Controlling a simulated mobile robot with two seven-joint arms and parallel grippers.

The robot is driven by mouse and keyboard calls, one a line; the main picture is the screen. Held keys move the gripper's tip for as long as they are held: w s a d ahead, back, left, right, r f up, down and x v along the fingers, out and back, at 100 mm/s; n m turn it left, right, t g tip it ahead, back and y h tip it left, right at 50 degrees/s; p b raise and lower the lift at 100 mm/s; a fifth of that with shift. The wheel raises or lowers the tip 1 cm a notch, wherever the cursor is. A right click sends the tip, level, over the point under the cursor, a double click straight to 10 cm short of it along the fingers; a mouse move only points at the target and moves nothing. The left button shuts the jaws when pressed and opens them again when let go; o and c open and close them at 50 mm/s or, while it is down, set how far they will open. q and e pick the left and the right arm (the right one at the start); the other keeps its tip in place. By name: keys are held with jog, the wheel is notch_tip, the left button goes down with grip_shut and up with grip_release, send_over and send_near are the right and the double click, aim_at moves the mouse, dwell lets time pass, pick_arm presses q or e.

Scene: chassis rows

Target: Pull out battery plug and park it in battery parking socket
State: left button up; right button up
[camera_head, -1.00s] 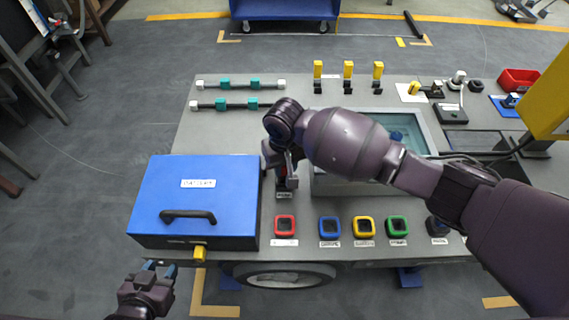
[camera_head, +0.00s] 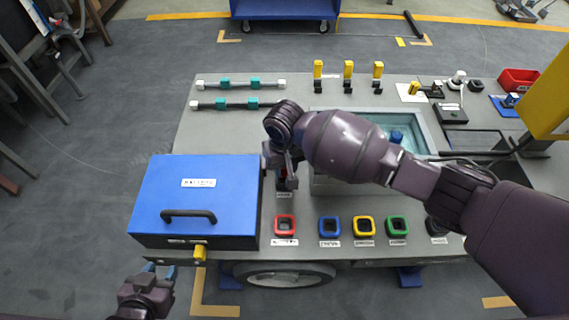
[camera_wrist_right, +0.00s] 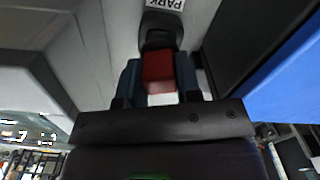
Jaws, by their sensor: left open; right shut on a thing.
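My right gripper (camera_wrist_right: 160,80) is shut on a red plug (camera_wrist_right: 158,70) in the right wrist view. The plug's far end meets a black socket (camera_wrist_right: 160,27) beside a label reading PARK (camera_wrist_right: 165,3); I cannot tell how deep it sits. In the head view this gripper (camera_head: 284,172) is between the blue box and the grey tray, with the plug largely hidden by the hand. My left gripper (camera_head: 159,272) is open and empty off the front edge, below the blue box.
The blue box (camera_head: 195,190) with a black handle (camera_head: 188,217) stands close left of my right gripper. A grey tray (camera_head: 440,140) lies to the right, partly behind my arm. Red (camera_head: 284,226), blue (camera_head: 329,227), yellow (camera_head: 364,227) and green (camera_head: 397,226) square frames line the front.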

pick_arm(q)
jog(key=shift+w+r, duration=0.1)
jog(key=shift+w, duration=0.1)
pick_arm(e)
jog(key=shift+f, duration=0.3)
jog(key=shift+f, duration=0.25)
pick_arm(q)
jog(key=shift+s+f, duration=0.2)
jog(key=shift+f, duration=0.05)
pick_arm(e)
jog(key=shift+f, duration=0.15)
jog(key=shift+f, duration=0.25)
jog(key=o, duration=1)
jog(key=shift+r, duration=0.2)
pick_arm(q)
jog(key=r+p, duration=0.1)
jog(key=p, duration=0.1)
jog(key=shift+s+r+p, duration=0.35)
jog(key=shift+r, duration=0.05)
pick_arm(e)
notch_tip(320, 180, up, 10)
jog(key=shift+r, duration=0.2)
pick_arm(q)
jog(key=shift+a, duration=0.1)
